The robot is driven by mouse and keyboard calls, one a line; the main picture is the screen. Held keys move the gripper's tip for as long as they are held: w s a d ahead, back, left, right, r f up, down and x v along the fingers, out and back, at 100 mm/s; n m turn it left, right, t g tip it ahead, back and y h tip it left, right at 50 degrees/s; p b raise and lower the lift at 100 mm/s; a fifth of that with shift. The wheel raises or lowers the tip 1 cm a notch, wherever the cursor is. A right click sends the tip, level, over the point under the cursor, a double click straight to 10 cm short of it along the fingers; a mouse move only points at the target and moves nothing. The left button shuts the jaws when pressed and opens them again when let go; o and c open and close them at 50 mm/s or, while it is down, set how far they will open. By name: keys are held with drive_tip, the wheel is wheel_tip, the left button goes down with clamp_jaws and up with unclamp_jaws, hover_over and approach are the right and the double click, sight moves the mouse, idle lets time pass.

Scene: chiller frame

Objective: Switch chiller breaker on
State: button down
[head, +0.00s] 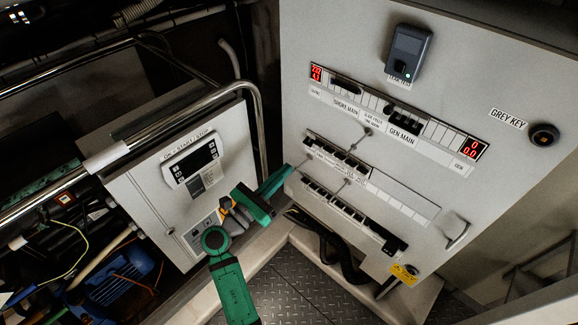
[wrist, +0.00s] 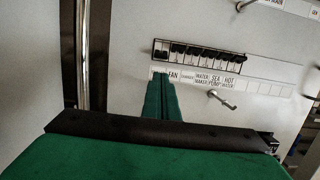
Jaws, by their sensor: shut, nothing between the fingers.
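A row of small black breakers (wrist: 205,55) runs across the grey electrical panel in the wrist view. The row also shows in the middle of the panel in the head view (head: 337,154). My green gripper (wrist: 163,76) is shut and empty, its tips at the row's left end, just below the leftmost breakers and partly over the labels. In the head view my gripper (head: 286,171) reaches the panel's left edge. Contact and switch positions are unclear.
A lower breaker row (head: 340,206) and an upper GEN MAIN row (head: 404,122) are on the same panel. Small metal handles (wrist: 222,99) stick out near the labels. A white control box (head: 190,165) and a metal rail (head: 190,105) stand left.

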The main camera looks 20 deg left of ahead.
sight(307, 144)
drive_tip(key=x, duration=0.8)
drive_tip(key=shift+w+d, duration=0.15)
drive_tip(key=shift+w, duration=0.15)
drive_tip(key=shift+a, duration=0.25)
